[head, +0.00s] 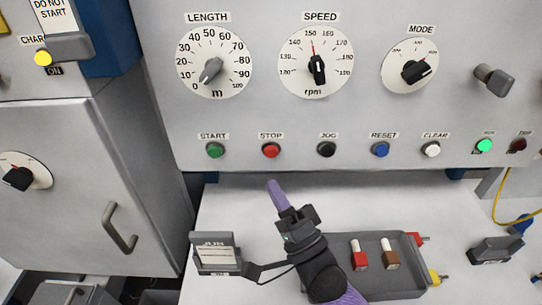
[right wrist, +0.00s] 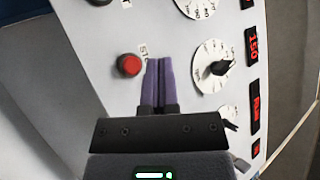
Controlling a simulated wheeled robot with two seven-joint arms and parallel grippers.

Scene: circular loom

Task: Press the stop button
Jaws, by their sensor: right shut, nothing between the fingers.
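The red stop button (head: 270,150) is on the grey control panel under a STOP label, between the green start button (head: 214,150) and the black jog button (head: 326,149). My right gripper (head: 273,186) is shut and empty, its purple fingers pointing up at the panel just below the stop button in the head view. In the right wrist view a red button (right wrist: 129,65) stands out from the panel to the left of the shut fingertips (right wrist: 158,62), with a gap between; its label is partly hidden. My left gripper is not in view.
Dials for length (head: 214,62), speed (head: 316,62) and mode (head: 410,66) sit above the button row. The green RUN lamp (head: 484,146) is lit. A grey tray (head: 405,285) with small red and brown pieces and a JOB card holder (head: 216,254) stand on the white surface below.

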